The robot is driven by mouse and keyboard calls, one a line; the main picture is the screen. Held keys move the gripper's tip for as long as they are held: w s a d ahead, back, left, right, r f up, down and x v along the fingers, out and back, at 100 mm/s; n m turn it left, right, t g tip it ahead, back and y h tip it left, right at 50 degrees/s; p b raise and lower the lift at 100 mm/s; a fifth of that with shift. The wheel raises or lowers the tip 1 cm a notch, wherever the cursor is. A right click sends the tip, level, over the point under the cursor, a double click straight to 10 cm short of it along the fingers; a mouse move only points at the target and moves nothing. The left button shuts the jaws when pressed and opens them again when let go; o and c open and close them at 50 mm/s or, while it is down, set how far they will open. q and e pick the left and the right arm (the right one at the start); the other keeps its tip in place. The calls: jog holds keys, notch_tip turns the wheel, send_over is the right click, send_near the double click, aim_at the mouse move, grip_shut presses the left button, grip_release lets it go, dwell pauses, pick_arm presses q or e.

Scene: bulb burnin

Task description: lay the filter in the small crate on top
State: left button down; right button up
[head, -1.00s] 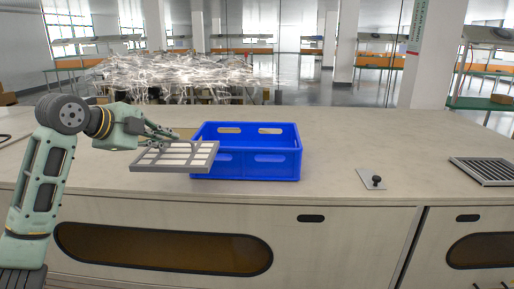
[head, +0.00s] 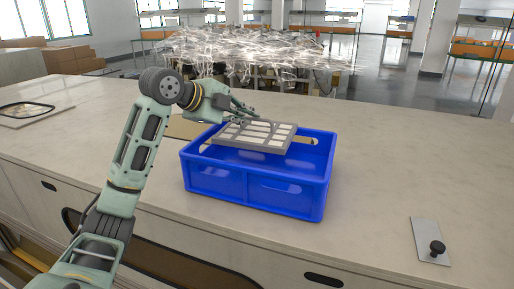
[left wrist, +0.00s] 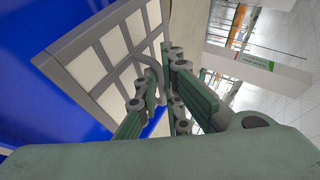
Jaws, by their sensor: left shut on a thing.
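The filter (head: 262,137) is a flat grey frame with pale panes and a wire handle. In the head view it is over the blue crate (head: 215,181), across its back part; I cannot tell whether it touches the rim. My left gripper (head: 243,119) is shut on the filter at its back left edge. The left wrist view shows the gripper (left wrist: 158,95) at the handle of the filter (left wrist: 105,55), with the blue crate (left wrist: 30,95) behind it. The crate's inside looks empty where it shows. My right gripper is not in view.
The crate stands on a long pale worktop (head: 380,165). A metal plate with a black knob (head: 430,242) lies at the right. A dark-rimmed frame (head: 28,109) lies at the far left. Wrapped goods (head: 250,50) stand behind the worktop.

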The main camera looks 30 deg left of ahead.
aim_at(249, 129)
pick_arm(q)
notch_tip(249, 129, down, 2)
jog(key=shift+s+f, duration=0.15)
jog(key=shift+f, duration=0.45)
jog(key=f, duration=0.1)
jog(key=f+p, duration=0.1)
jog(key=f, duration=0.1)
jog(key=shift+w+f, duration=0.15)
jog(key=shift+w, duration=0.2)
jog(key=shift+f, duration=0.5)
jog(key=c, duration=1.9)
grip_release()
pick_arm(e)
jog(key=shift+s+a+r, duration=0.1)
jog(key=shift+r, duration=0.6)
pick_arm(q)
jog(key=shift+s, duration=0.1)
